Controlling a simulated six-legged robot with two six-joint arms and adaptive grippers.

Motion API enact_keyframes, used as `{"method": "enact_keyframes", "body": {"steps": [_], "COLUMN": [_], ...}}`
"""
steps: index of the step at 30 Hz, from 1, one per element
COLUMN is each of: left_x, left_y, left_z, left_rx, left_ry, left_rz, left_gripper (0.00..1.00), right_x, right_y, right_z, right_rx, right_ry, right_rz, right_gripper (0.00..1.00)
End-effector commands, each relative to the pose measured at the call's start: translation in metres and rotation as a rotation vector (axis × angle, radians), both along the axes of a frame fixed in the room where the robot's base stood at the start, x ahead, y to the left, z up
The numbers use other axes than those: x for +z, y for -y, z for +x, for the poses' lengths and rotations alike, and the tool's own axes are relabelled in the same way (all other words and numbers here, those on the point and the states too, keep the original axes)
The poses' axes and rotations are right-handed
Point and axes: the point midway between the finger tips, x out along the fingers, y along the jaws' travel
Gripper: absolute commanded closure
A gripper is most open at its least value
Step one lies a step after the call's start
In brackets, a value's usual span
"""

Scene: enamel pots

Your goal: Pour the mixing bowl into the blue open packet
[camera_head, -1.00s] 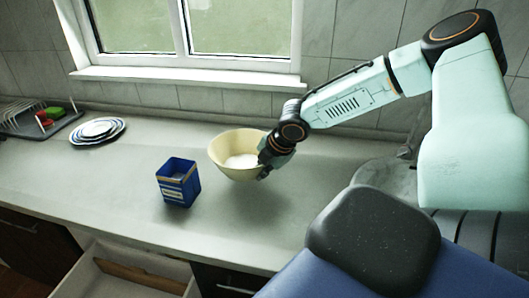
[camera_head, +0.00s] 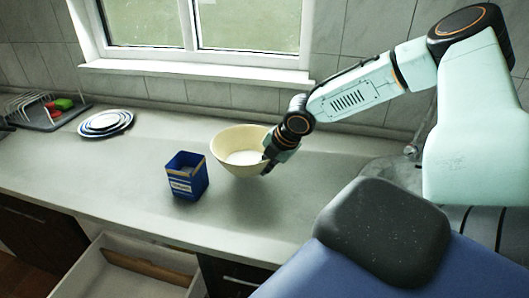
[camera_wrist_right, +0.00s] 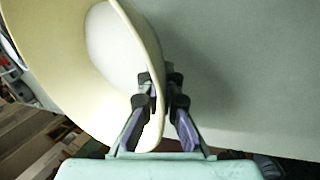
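The mixing bowl (camera_head: 222,147) is cream-coloured, with white contents at its bottom, and looks about upright above the counter. My right gripper (camera_head: 268,161) is at the bowl's right side. In the right wrist view, the gripper (camera_wrist_right: 160,98) has one finger on each side of the wall of the bowl (camera_wrist_right: 60,60), shut on its rim. The blue open packet (camera_head: 187,178) stands upright on the counter, left of and nearer than the bowl, apart from it. Its top is open. My left gripper does not show.
Stacked plates (camera_head: 106,123) lie on the counter at the left, beside a dish rack (camera_head: 42,118). An open drawer (camera_head: 130,275) juts out below the counter's front edge (camera_head: 150,232). A window sill (camera_head: 200,71) runs behind.

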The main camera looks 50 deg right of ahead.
Motion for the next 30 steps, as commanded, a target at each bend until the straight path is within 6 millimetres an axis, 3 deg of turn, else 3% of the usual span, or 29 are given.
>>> {"method": "enact_keyframes", "body": {"steps": [30], "left_x": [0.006], "left_y": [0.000], "left_z": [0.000], "left_rx": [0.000], "left_ry": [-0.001], "left_rz": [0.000], "left_gripper": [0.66], "right_x": [0.021], "right_y": [-0.008], "right_z": [0.006], "right_rx": [0.002], "right_ry": [-0.068], "right_rz": [-0.122], "right_gripper": [1.00]}}
